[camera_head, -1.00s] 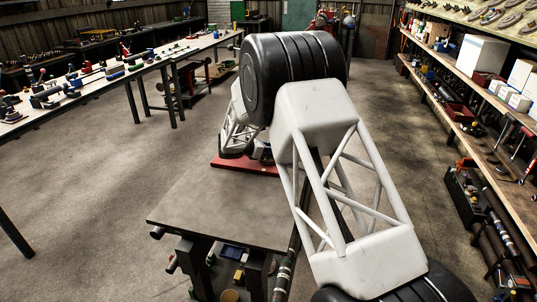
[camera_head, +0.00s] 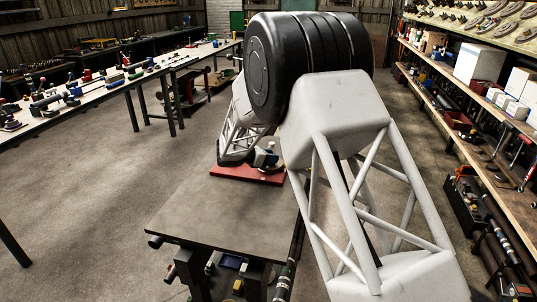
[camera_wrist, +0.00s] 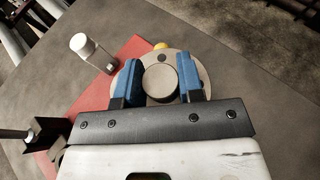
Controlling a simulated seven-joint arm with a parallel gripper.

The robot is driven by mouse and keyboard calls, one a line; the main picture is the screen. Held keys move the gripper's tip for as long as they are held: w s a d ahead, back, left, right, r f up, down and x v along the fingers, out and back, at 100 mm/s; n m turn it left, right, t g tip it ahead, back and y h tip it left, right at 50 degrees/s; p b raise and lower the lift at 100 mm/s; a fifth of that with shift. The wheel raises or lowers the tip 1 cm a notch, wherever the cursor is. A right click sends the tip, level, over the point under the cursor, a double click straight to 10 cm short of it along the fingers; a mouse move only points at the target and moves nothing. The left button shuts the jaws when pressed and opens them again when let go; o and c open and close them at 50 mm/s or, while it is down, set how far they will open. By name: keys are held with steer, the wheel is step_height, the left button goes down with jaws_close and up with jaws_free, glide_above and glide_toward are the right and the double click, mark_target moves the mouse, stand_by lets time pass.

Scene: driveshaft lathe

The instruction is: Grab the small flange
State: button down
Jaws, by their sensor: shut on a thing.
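The small flange (camera_wrist: 160,84) shows in the wrist view as a round, light metal disc with a raised round hub in its middle. My gripper (camera_wrist: 161,78) has its two blue fingers on either side of the hub, shut on it. The flange's near side is partly hidden behind the fingers and the dark gripper bar. The flange is over or on the red board (camera_wrist: 80,107); I cannot tell whether it touches it. In the head view my arm hides most of the gripper and I cannot make out the flange clearly.
The red board (camera_head: 238,176) lies at the far edge of the grey table (camera_head: 225,215). A white-topped post (camera_wrist: 90,50) stands left of the flange, and a dark bracket (camera_wrist: 38,137) is at lower left. The table's near part is clear. Shelves line the right wall.

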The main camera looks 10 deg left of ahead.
steer(key=s+d+r, duration=0.1)
steer(key=s+d, duration=0.3)
steer(key=s, duration=0.5)
steer(key=shift+s+d, duration=0.2)
stand_by(0.6)
